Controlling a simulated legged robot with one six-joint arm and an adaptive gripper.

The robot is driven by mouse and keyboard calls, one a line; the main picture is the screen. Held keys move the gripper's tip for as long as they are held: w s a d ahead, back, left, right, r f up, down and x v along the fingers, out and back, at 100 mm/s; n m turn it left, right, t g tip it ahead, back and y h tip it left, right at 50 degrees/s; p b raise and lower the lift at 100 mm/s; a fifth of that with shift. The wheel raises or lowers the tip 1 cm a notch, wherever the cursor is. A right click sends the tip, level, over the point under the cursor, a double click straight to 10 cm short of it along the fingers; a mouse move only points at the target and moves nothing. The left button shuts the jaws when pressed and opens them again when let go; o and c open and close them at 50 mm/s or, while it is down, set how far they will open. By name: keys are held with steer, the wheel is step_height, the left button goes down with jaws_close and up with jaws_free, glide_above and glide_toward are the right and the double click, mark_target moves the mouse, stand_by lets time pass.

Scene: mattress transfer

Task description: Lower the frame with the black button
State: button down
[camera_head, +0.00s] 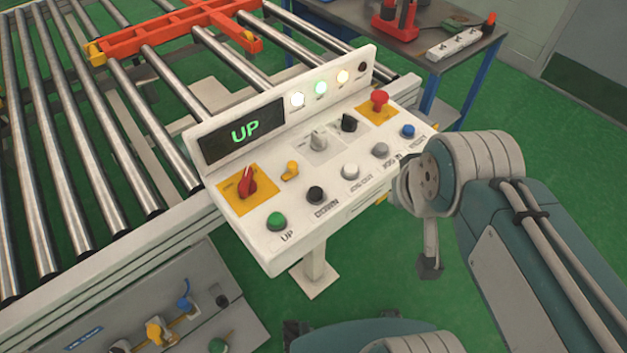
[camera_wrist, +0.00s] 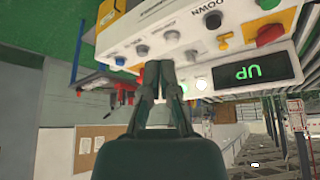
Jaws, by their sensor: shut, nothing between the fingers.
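The black button (camera_head: 316,194) is round and sits in the front row of the white control panel (camera_head: 262,200), above a DOWN label. It also shows near the top of the upside-down wrist view (camera_wrist: 213,19). The panel's display (camera_head: 245,131) reads UP in green. An orange-red frame (camera_head: 180,35) sits among the rollers at the upper left. In the wrist view my gripper (camera_wrist: 159,66) is shut and empty, with its fingertips in front of the panel, to the left of the black button. I cannot tell whether they touch the panel. In the head view my arm is right of the panel.
A green button (camera_head: 276,221) is left of the black one; white, grey and blue (camera_head: 408,131) buttons are right. A red knob (camera_head: 379,101) stands up at the panel's back. Metal rollers (camera_head: 60,150) fill the left. A tool table (camera_head: 420,40) stands behind.

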steer(key=n+g+h, duration=0.2)
steer(key=n+g, duration=0.4)
steer(key=n, duration=1.9)
glide_above(315, 191)
steer(key=a, duration=0.2)
steer(key=shift+w+a+r, duration=0.1)
steer(key=shift+w+r, duration=0.15)
steer(key=shift+r, duration=0.05)
steer(key=f, duration=0.4)
steer(key=d+f, duration=0.1)
steer(key=f, duration=0.9)
steer(key=shift+s+d, duration=0.2)
steer(key=shift+d, duration=0.2)
